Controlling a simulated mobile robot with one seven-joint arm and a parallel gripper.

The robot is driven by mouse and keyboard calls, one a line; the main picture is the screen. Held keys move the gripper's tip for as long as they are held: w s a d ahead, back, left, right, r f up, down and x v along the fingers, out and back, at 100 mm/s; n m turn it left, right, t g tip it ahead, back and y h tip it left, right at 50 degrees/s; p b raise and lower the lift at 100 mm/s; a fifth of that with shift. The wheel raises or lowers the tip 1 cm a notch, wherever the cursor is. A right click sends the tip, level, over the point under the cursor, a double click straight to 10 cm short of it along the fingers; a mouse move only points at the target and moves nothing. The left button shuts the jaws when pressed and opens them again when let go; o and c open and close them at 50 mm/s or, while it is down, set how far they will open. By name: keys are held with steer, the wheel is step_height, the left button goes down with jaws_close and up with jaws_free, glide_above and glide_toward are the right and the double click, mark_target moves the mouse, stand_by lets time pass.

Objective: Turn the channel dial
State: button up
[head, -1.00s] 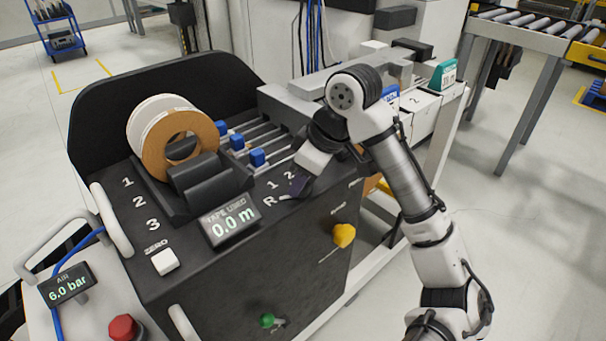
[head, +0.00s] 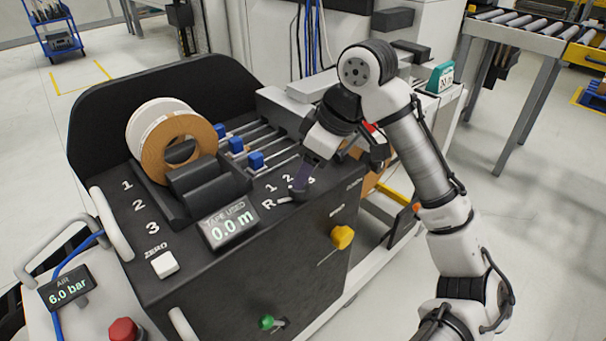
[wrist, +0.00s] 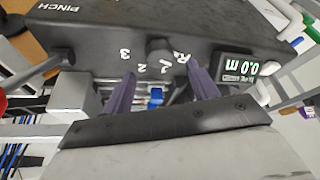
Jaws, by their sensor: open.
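The channel dial (wrist: 160,49) is a dark round knob on the black machine's top, with white marks R, 1, 2 and 3 around it. In the wrist view it shows between the lines of my two purple fingers, just beyond their tips. My gripper (wrist: 162,82) is open, one finger on each side of the dial's line, with nothing held. In the head view my gripper (head: 303,176) hangs over the dial marks, and its fingers hide part of the dial area. I cannot tell whether the fingers touch the knob.
A display (head: 229,224) reading 0.0 m stands close to the dial. A tape roll (head: 178,145), blue-capped sliders (head: 237,144) and a white ZERO button (head: 164,263) are on the left. A yellow knob (head: 342,237) and a green lever (head: 267,322) are on the front face.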

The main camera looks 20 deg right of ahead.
steer(key=v, duration=0.9)
steer(key=shift+p, duration=0.45)
